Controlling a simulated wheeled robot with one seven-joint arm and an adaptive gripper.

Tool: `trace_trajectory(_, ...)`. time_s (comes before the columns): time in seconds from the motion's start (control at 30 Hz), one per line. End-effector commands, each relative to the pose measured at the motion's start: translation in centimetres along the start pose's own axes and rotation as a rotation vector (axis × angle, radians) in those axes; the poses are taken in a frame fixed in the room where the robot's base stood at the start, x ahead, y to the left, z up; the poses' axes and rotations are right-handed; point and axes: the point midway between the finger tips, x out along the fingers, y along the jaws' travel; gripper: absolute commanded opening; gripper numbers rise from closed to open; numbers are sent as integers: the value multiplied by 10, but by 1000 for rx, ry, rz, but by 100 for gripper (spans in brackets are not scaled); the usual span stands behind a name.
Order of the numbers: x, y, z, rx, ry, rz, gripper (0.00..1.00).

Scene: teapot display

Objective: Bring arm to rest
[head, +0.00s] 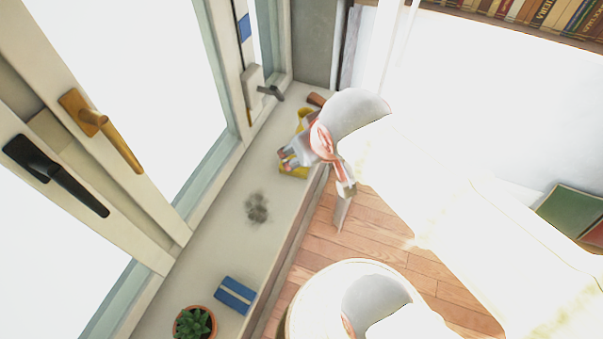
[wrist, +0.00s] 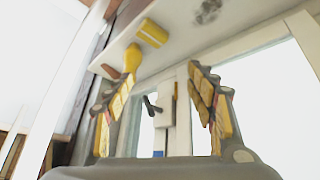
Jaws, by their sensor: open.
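My gripper (wrist: 161,78) is open and empty in the wrist view. Its two grey fingers with yellow pads stand apart, with the window frame and its handle showing beyond the gap. In the head view my pale arm reaches in from the right, and its end is over the far part of the window sill (head: 225,235). There the fingers are hard to tell from the yellow things behind them. Whether the gripper touches anything cannot be told.
Yellow objects (wrist: 153,33) lie on the sill near my gripper. A dark smudge (head: 257,208), a blue box (head: 235,294) and a potted plant (head: 195,325) are nearer. Window handles (head: 100,130) stick out at left. Bookshelf (head: 540,15) at top right.

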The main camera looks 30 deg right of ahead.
Motion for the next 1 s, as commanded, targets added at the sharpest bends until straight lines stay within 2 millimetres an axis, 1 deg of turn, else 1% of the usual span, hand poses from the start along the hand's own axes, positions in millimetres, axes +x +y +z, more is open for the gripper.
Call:
trace_trajectory(0.03, -9, -14, 13, -5, -24, -36, 56)
trace_trajectory(0.1, -18, -26, 29, -7, -59, -73, 56)
trace_trajectory(0.2, -24, -35, 41, -9, -87, -100, 56)
trace_trajectory(0.3, -25, -37, 43, -9, -93, -105, 56)
trace_trajectory(1.0, -24, -36, 42, -8, -91, -102, 56)
